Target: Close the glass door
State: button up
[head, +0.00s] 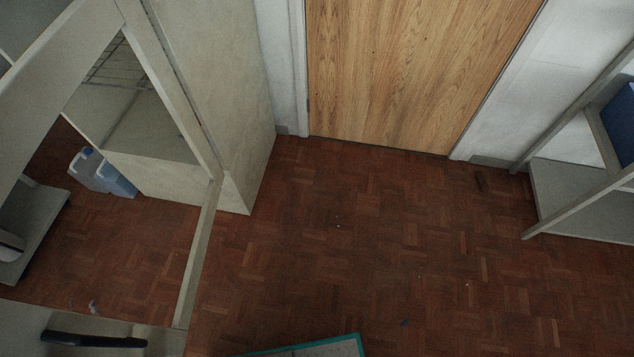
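The glass door (199,255) is at the left in the head view. It has a pale frame around a clear pane and stands open, swung out from a tall pale cabinet (225,90). A black bar handle (94,340) is on its frame at the lower left. Through the pane I see part of the cabinet's inside with a wire rack (112,66). The picture's left and bottom edges cut off part of the door. My gripper is not in view.
A wooden door (410,70) is at the back. A shelf unit (575,195) with a blue object (620,120) stands right. A bluish container (100,172) shows through the pane. A teal-edged object (310,349) is at the bottom. The parquet floor (370,240) between is mostly clear.

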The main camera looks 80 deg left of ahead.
aim_at(36, 90)
jog(key=i, duration=0.35)
jog(key=u, duration=3.35)
jog(key=k, duration=0.45)
jog(key=u, duration=0.2)
